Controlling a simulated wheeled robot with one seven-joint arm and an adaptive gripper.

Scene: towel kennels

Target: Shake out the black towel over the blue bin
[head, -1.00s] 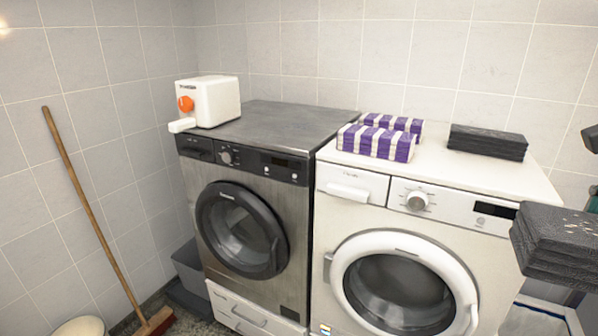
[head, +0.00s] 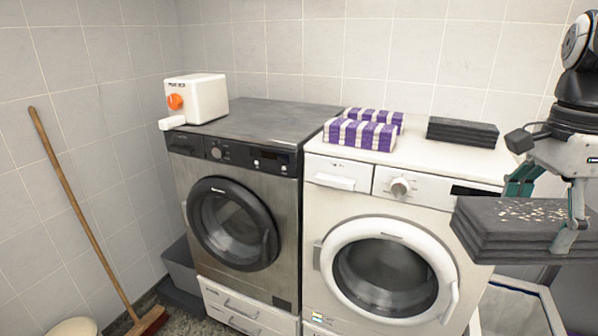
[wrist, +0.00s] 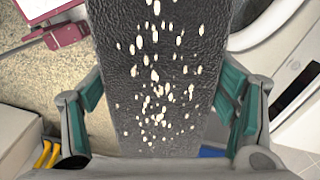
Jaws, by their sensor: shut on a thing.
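My gripper (head: 545,212) is shut on a folded black towel (head: 490,232), one finger on each side of it, and holds it level in the air in front of the white washer's right side. Pale crumbs lie scattered on the towel's top. In the wrist view the towel (wrist: 125,85) runs between the fingers of my gripper (wrist: 160,115). A small blue patch (wrist: 212,152), perhaps the blue bin, shows beside the towel there, mostly hidden. In the head view an open pale container (head: 515,308) stands low at the right; I cannot tell whether it is the bin.
Another folded black towel (head: 462,131) and purple-striped towels (head: 360,133) lie on the white washer (head: 330,172). A dark washer (head: 235,225) carries a white device (head: 197,98). A broom (head: 82,213) leans at the left. A pink object (wrist: 66,33) shows in the wrist view.

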